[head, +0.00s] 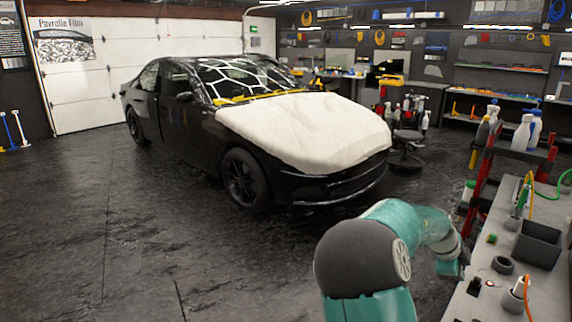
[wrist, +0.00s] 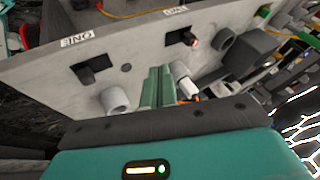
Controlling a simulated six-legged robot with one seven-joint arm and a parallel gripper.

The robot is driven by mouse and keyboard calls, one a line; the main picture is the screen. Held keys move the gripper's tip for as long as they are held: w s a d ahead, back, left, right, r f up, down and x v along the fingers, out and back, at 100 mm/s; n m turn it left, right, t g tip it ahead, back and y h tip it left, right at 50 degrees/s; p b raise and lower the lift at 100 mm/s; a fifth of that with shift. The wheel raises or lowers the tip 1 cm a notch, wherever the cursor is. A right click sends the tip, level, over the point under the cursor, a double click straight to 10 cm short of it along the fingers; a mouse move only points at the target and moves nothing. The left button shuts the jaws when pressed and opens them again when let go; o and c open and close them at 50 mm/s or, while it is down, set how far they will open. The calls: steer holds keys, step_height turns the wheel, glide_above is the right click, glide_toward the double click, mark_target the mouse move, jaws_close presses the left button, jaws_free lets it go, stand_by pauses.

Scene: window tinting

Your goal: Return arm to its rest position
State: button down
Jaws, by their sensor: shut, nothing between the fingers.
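My teal arm with a dark rounded joint (head: 360,255) is bent at the lower right of the head view. It reaches right toward the grey workbench (head: 475,250). The end of the arm is low beside the bench edge, and its fingertips are too small to make out there. In the wrist view, my gripper (wrist: 158,86) shows two green fingers close together, shut and empty. The wrist view is tilted, with the bench surface (wrist: 140,50) beyond the fingers.
Spray bottles (head: 523,132) stand by a red rack (head: 483,165). A black car (head: 200,130) with a white hood cover (head: 310,130) stands ahead.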

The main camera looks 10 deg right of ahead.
steer(key=s+a+r+n+t+y, duration=0.1)
steer(key=s+a+r+n+y, duration=0.15)
steer(key=a+n, duration=0.4)
steer(key=s+a+r+n+t+y, duration=0.1)
steer(key=s+a+r+n+y, duration=0.15)
steer(key=a, duration=0.75)
steer(key=s+a+r+n+t+y, duration=0.25)
steer(key=a+n, duration=0.25)
steer(key=a, duration=0.3)
steer(key=s+a+r+n, duration=0.3)
steer(key=s+a+n, duration=0.9)
steer(key=s+a, duration=0.1)
steer(key=shift+s+a+r+n+t, duration=0.2)
steer(key=shift+s+a+n+t, duration=0.1)
steer(key=shift+s+t, duration=0.2)
steer(key=shift+h, duration=0.25)
